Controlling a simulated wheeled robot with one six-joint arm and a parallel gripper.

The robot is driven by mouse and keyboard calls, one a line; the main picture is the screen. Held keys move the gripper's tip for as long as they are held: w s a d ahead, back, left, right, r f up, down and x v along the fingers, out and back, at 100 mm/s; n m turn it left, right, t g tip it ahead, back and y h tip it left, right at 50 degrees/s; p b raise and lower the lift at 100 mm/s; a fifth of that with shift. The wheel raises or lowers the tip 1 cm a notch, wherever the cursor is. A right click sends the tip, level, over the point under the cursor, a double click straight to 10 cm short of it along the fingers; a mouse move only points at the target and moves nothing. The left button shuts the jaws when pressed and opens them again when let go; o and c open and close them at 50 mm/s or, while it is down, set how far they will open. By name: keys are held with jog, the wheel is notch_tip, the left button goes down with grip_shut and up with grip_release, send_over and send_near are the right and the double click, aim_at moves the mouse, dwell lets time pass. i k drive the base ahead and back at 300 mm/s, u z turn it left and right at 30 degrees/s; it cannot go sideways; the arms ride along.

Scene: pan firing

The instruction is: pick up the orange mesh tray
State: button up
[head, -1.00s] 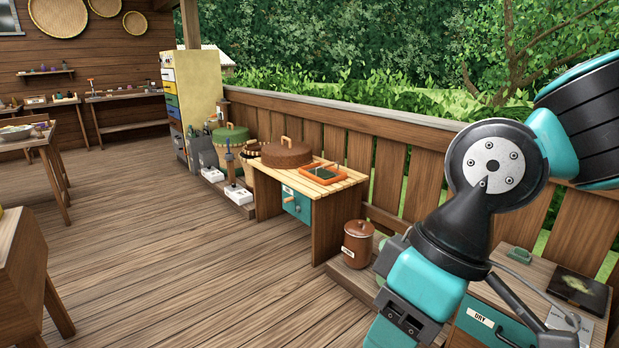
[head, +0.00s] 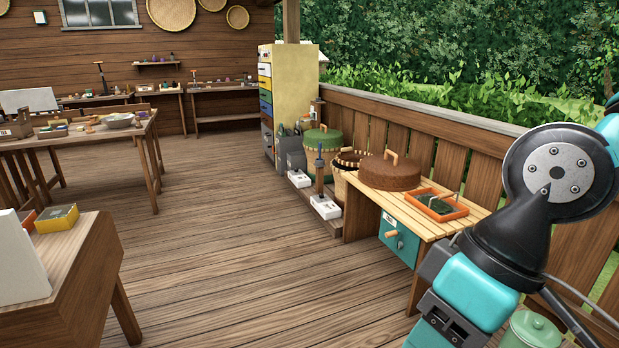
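The orange mesh tray (head: 421,207) lies on the slatted top of a small wooden bench (head: 413,219) by the railing. It has an orange rim around a dark green inside; at this distance I cannot tell whether something lies on the mesh. My arm is in the right foreground, to the right of the tray and nearer to the camera. My gripper's fingers do not show in the head view, so I cannot see what they hold.
A brown round lid (head: 391,173) with a handle sits on the bench behind the tray. A green lidded basket (head: 321,149) and a yellow drawer cabinet (head: 297,85) stand farther back. A wooden table (head: 80,262) is at left. The plank floor between is clear.

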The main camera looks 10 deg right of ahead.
aim_at(438, 206)
jog(key=i, duration=2.15)
jog(key=z, duration=0.6)
jog(key=i, duration=1.45)
jog(key=z, duration=0.25)
